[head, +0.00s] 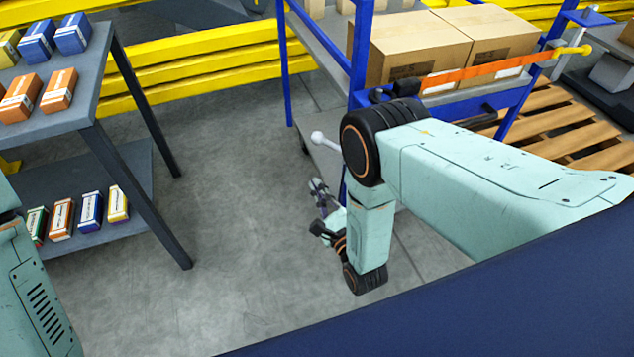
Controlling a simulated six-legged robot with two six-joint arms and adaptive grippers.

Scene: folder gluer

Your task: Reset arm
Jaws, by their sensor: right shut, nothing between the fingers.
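My right arm comes in from the right in the head view, pale green with black joints, and bends down at its elbow. My right gripper (319,190) is small and dark, low over the grey floor near the middle of the view. It is shut with nothing in it and touches no object that I can see. Part of the wrist is hidden behind the forearm. Only a pale green part of my left arm shows at the lower left edge, and the left gripper is out of view.
A grey table (92,92) at the left holds small orange, blue and yellow boxes, with more on its lower shelf (135,185). A blue-framed cart (357,60) with cardboard boxes (418,45) stands behind my right arm. Yellow rails (200,65) run behind. The floor (235,200) between is clear.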

